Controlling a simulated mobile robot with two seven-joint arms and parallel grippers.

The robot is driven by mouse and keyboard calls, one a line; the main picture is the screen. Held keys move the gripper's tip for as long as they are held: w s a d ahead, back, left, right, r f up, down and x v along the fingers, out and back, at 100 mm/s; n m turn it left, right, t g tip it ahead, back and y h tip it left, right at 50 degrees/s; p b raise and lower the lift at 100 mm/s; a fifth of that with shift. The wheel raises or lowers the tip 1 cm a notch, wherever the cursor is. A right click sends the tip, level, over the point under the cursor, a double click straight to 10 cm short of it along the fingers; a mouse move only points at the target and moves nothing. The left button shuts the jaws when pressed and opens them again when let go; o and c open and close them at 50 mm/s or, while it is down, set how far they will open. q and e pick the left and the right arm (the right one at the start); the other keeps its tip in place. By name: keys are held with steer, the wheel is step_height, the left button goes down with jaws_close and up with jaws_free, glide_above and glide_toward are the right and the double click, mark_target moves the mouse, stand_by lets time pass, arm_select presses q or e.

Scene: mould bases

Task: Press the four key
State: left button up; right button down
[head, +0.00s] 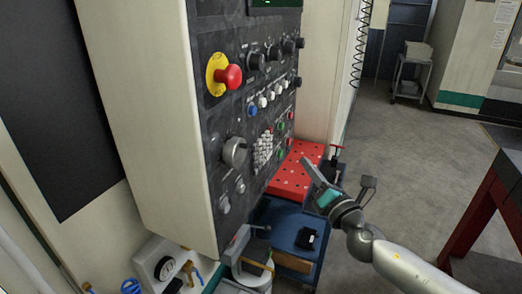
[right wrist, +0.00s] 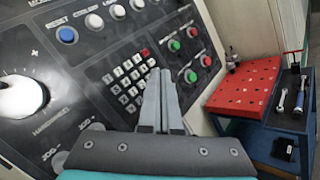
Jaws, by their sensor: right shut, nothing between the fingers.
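The white number keypad (head: 263,150) is on the dark control panel (head: 222,118). It also shows in the right wrist view (right wrist: 128,84), with a red key at its upper right corner. The key labels are too small to read, so I cannot tell which key is the four. My right gripper (head: 306,163) is shut and empty, to the right of the keypad in the head view. In the right wrist view, its closed fingertips (right wrist: 161,72) overlap the keypad's right side and hide some keys. I cannot tell whether they touch. My left gripper is not in view.
A red emergency button (head: 230,77) on a yellow ring, a large grey dial (head: 235,151), and green and red buttons (right wrist: 183,61) surround the keypad. A blue cart (head: 285,227) with a red perforated top (head: 292,172) stands beside the panel.

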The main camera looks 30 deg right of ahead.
mark_target(259, 150)
steer(key=w+a+p, duration=0.2)
steer(key=w+a, duration=0.3)
steer(key=w, duration=0.1)
steer(key=shift+w+a, duration=0.3)
stand_by(2.0)
steer(key=shift+w+a, duration=0.3)
steer(key=shift+w, duration=0.05)
steer(key=shift+w+a, duration=0.25)
stand_by(0.8)
steer(key=shift+s+d, duration=0.55)
steer(key=shift+s, duration=0.05)
